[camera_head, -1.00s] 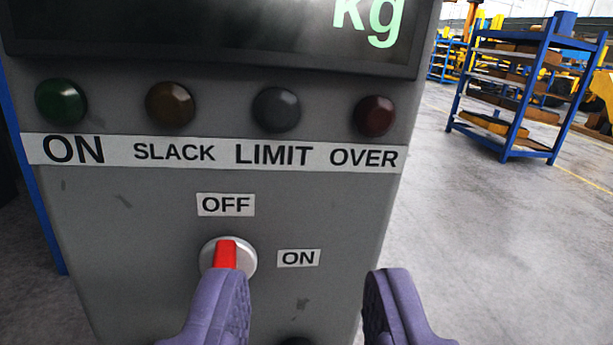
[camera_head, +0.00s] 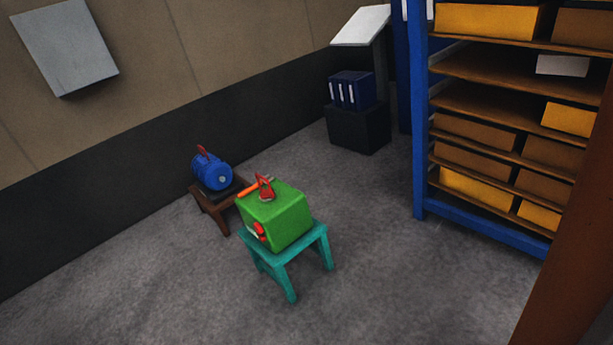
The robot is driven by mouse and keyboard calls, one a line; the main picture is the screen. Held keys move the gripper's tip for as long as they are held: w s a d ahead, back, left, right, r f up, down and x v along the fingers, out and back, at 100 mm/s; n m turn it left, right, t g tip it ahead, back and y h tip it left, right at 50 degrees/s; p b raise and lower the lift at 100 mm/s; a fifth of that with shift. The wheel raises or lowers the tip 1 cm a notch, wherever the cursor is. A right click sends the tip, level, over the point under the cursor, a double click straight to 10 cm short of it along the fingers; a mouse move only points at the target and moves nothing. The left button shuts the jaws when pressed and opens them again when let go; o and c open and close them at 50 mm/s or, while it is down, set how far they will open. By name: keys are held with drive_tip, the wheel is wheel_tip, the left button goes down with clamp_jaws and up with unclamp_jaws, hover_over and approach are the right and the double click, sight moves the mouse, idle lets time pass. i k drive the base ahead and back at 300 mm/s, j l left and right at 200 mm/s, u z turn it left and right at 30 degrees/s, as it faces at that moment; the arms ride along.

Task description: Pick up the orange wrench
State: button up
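A thin orange bar (camera_head: 249,190), which may be the orange wrench, lies at the far top edge of a green box-shaped casting (camera_head: 278,217). It is small and partly behind a red handle (camera_head: 265,188) on top of the casting, so I cannot make out its ends. The green casting sits on a teal stool (camera_head: 315,240) on the floor, well away from my camera. My gripper is not in view.
A blue rounded casting (camera_head: 211,173) sits on a low brown stool (camera_head: 213,208) close behind, near the wall. A blue rack (camera_head: 420,120) with boxes stands at the right. A dark block (camera_head: 358,128) carries blue binders. Grey floor in front is clear.

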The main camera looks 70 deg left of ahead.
sight(255, 186)
drive_tip(key=u, duration=2.45)
